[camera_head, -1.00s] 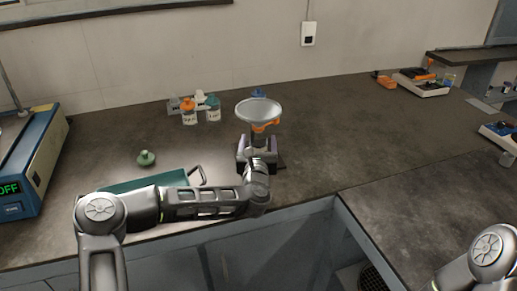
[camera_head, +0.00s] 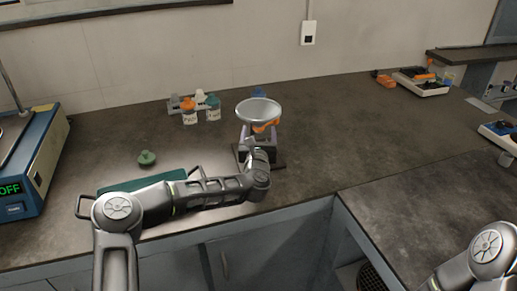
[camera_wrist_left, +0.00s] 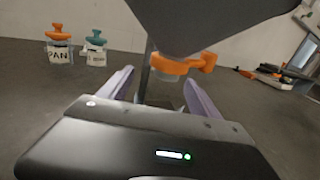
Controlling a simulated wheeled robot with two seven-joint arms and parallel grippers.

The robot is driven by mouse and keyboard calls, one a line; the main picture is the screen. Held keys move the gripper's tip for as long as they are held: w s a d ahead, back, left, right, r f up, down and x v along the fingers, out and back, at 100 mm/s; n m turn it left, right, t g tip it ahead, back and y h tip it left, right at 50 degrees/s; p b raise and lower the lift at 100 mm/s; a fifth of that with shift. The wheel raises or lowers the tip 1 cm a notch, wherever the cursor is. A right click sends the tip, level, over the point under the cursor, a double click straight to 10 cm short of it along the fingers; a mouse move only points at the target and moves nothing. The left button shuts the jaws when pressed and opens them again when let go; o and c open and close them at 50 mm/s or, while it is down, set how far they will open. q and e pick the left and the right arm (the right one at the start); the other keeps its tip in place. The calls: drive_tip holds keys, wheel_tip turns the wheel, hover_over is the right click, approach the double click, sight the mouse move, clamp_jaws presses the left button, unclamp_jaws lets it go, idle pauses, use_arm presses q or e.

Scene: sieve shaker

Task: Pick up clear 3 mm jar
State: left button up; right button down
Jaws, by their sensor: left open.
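Two small clear jars with white labels stand at the back left. One has an orange stopper (camera_head: 189,114) and reads "PAN" in the left wrist view (camera_wrist_left: 60,53). The other has a teal stopper (camera_head: 213,110), and its label (camera_wrist_left: 96,58) is too small to read surely. I cannot tell which jar is the 3 mm one. My left gripper (camera_wrist_left: 162,92) is open at the funnel stand. Its purple fingers lie either side of the area below the funnel's orange valve (camera_wrist_left: 178,66); I see no jar gripped. My right gripper is out of view.
The wide grey funnel (camera_head: 258,112) stands above my left gripper. A green stopper (camera_head: 146,158) and a teal tray (camera_head: 140,183) lie at the left, near the blue device (camera_head: 42,150).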

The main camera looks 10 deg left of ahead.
use_arm(q)
drive_tip(key=shift+c, duration=0.5)
drive_tip(key=c, duration=1.4)
drive_tip(key=shift+r, duration=0.75)
drive_tip(key=b+v, duration=0.1)
drive_tip(key=v, duration=1.1)
drive_tip(key=shift+s+b, duration=0.2)
drive_tip(key=shift+b, duration=0.1)
drive_tip(key=b+v, duration=0.3)
drive_tip(key=v, duration=0.1)
drive_tip(key=shift+s+d+f+b, duration=0.1)
drive_tip(key=shift+f+b, duration=0.05)
drive_tip(key=shift+b, duration=0.15)
drive_tip(key=shift+s+b, duration=0.6)
drive_tip(key=shift+s, duration=0.15)
